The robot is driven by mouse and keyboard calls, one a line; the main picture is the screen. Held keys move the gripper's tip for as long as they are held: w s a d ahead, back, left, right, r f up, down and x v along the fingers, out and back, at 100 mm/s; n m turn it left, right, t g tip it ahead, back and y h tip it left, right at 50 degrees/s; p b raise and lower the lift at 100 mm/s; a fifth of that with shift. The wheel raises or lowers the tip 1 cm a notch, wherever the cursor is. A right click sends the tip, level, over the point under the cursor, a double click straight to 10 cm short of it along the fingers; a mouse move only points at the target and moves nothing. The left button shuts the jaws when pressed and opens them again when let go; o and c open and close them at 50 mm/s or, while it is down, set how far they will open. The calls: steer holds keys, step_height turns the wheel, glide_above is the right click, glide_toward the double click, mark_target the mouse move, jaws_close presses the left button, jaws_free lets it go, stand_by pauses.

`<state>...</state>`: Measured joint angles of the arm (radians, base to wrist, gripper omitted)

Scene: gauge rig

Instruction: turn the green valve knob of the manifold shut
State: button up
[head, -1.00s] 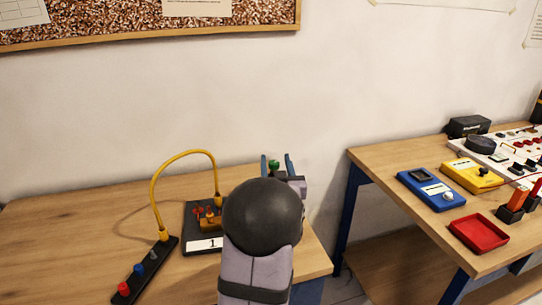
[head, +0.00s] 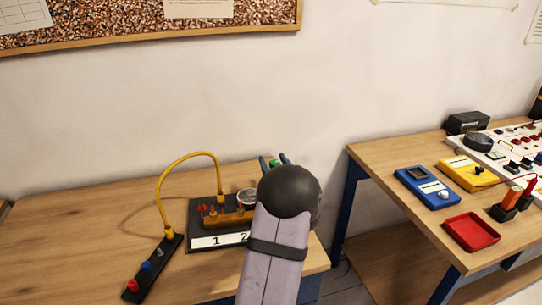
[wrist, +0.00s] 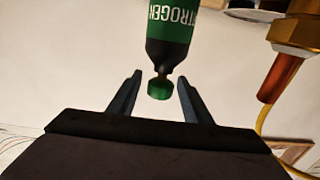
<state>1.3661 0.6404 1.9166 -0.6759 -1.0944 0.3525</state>
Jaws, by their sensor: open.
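The manifold's brass body (head: 226,220) stands on a black base (head: 198,217) with white labels, 1 and 2 showing. The green valve knob (wrist: 159,89) is in the wrist view, below the dark end of a green nitrogen cylinder (wrist: 170,22). My gripper (wrist: 160,76) is open, with one finger on each side of the knob and a gap to each. In the head view, its fingers (head: 275,160) flank a green spot; my arm hides the manifold's right part.
A yellow hose (head: 162,190) arches from the manifold to a black strip (head: 153,268) with coloured knobs. A brass fitting with an orange part (wrist: 278,75) is at right in the wrist view. A second bench (head: 385,170) holds meters and a red tray (head: 471,231).

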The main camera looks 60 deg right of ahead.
steer(key=shift+x, duration=1.4)
steer(key=c, duration=1.1)
steer(key=shift+o, duration=0.2)
steer(key=shift+g, duration=0.3)
steer(key=shift+s+d+r+m+g+h+b, duration=0.1)
steer(key=shift+s+d+m+g+h+b, duration=0.1)
steer(key=shift+m+g+h+b, duration=0.7)
steer(key=shift+s+d+m+g+h+b, duration=0.1)
steer(key=shift+s+m+g+h+b, duration=0.1)
steer(key=shift+m+g+h+b, duration=0.7)
steer(key=shift+n+y, duration=0.3)
steer(key=shift+y, duration=0.1)
